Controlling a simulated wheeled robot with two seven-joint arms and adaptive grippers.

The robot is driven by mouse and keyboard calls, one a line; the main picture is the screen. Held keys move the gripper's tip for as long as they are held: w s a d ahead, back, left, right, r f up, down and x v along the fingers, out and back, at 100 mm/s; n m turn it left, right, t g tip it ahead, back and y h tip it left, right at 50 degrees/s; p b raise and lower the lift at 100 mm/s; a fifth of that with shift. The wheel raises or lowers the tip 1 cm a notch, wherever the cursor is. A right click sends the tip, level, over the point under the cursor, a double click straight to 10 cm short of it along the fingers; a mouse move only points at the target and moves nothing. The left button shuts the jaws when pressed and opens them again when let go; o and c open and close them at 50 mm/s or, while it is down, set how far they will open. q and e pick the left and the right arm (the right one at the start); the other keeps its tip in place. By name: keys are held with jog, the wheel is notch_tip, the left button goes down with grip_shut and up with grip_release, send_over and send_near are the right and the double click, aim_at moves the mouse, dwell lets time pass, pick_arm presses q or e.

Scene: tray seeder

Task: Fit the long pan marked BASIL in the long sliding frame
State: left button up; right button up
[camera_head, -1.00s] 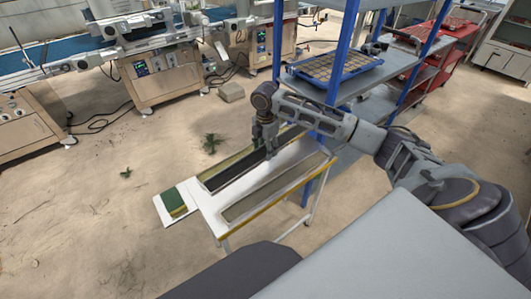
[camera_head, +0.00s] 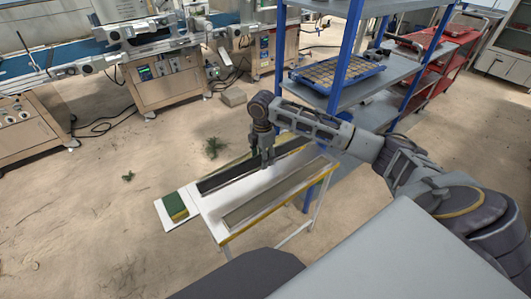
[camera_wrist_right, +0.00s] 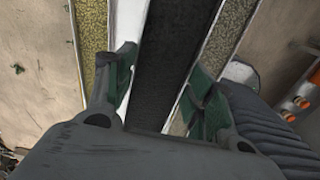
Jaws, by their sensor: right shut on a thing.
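A small white table (camera_head: 222,229) carries two long narrow trough shapes side by side. The far one shows a long dark pan (camera_head: 222,179) with a thin pale rim. The near one is a greyish-brown trough (camera_head: 270,196). My right gripper (camera_head: 262,164) reaches down over the far one, around its middle. In the right wrist view, its fingers (camera_wrist_right: 160,92) stand on either side of the dark pan (camera_wrist_right: 168,62), shut on it, with speckled strips beyond each finger. I cannot read any BASIL mark, nor tell which trough is the sliding frame. My left gripper is out of view.
A green and yellow sponge (camera_head: 175,206) lies on a white plate at the table's left end. A blue-posted shelf (camera_head: 345,95) with a seedling tray (camera_head: 338,68) stands close behind the table's right end. Open floor lies to the left.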

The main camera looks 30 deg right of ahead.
aim_at(235, 177)
jog(key=a+m, duration=0.2)
jog(key=a, duration=0.2)
jog(key=s+a+f+m, duration=0.1)
jog(key=a+m, duration=0.2)
jog(key=a, duration=0.1)
jog(key=a+f+m, duration=0.1)
jog(key=a+m, duration=0.2)
jog(key=a, duration=0.1)
jog(key=shift+s+a+f, duration=0.15)
jog(key=shift+a+f, duration=0.05)
jog(key=s+a+m, duration=0.1)
jog(key=a+m, duration=0.2)
jog(key=s+a+m, duration=0.1)
jog(key=a+m, duration=0.2)
jog(key=a, duration=0.1)
jog(key=s+a+f+m, duration=0.1)
jog(key=a+m, duration=0.1)
jog(key=a, duration=0.2)
jog(key=shift+s+a+m, duration=0.1)
jog(key=shift+a+m, duration=0.05)
jog(key=shift+m, duration=0.25)
jog(key=shift+s+a+m, duration=0.35)
jog(key=shift+a+m, duration=0.35)
jog(key=shift+a, duration=0.2)
jog(key=shift+a, duration=0.15)
